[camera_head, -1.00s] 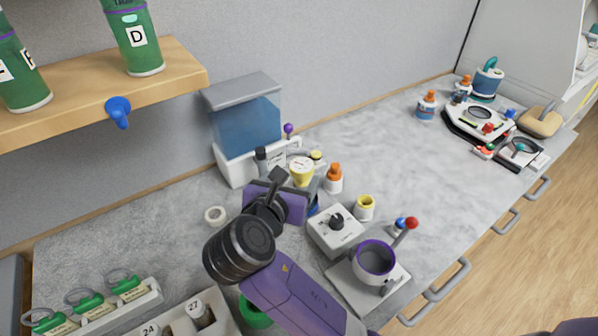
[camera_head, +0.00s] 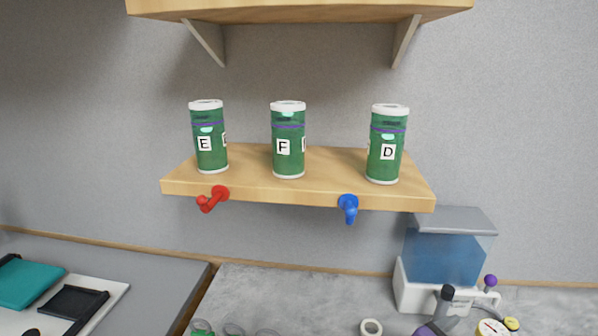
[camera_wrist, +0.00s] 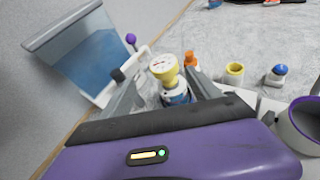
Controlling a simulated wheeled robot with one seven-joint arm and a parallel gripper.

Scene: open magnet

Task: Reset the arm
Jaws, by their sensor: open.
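My gripper (camera_wrist: 165,80) shows in the wrist view, with its purple body across the bottom and two grey fingers reaching up and apart. The fingers are open. Between and beyond them is a yellow-topped dial item (camera_wrist: 163,66) above a white and blue container; I cannot tell if a finger touches it. In the head view, only a small purple and dark part at the bottom edge may be my gripper; the rest of the arm is out of that view.
A blue water tank (camera_head: 445,255) stands on the counter against the wall. An orange-capped bottle (camera_wrist: 190,60) and purple-rimmed pot (camera_wrist: 303,125) stand near my gripper.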

